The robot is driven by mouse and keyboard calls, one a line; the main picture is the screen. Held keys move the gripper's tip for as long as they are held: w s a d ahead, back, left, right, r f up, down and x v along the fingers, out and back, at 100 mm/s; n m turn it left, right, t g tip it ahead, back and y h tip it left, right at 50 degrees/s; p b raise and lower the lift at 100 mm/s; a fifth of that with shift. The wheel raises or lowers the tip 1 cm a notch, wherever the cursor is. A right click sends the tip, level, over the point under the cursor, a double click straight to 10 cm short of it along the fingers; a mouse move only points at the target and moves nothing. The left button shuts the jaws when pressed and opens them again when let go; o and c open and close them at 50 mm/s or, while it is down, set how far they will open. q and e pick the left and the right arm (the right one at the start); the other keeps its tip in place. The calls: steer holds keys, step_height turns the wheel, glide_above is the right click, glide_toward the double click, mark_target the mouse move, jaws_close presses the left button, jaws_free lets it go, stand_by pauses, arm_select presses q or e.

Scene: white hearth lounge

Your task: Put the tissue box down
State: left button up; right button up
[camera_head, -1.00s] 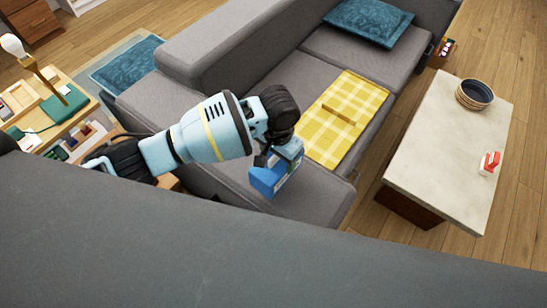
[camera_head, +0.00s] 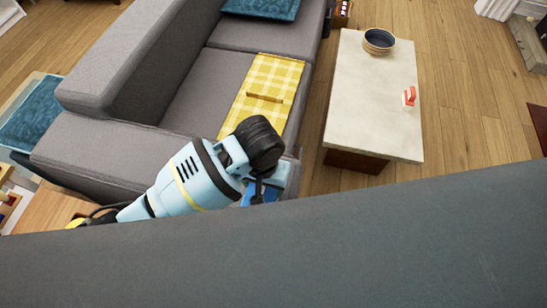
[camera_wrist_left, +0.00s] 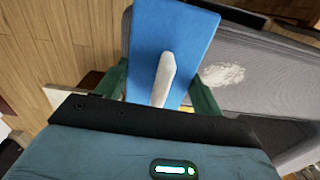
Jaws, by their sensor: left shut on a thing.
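The tissue box (camera_wrist_left: 172,40) is blue with a white tissue standing out of its top, and fills the upper middle of the left wrist view. My left gripper (camera_head: 264,188) is shut on it, with a dark green finger on each side of the box in the wrist view. In the head view only a small blue part of the box (camera_head: 248,194) shows; my gripper hides much of it. The box is near the front end of the grey sofa (camera_head: 205,90). I cannot tell whether it touches anything below. My right gripper is not in view.
A yellow checked cloth (camera_head: 270,80) lies on the sofa seat.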

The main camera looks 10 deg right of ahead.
arm_select(q)
steer(key=s+a+r+n+p, duration=0.1)
steer(key=a+r+n, duration=0.1)
steer(key=a, duration=1)
steer(key=s+a+r+n+p, duration=0.1)
steer(key=s+a+r+n, duration=0.1)
steer(key=a, duration=0.9)
steer(key=shift+s+a+n+p, duration=0.3)
steer(key=shift+a+n+p, duration=0.1)
steer(key=shift+n, duration=0.1)
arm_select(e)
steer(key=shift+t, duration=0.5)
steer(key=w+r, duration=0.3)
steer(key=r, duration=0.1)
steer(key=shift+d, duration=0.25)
arm_select(q)
steer(key=shift+d, duration=0.25)
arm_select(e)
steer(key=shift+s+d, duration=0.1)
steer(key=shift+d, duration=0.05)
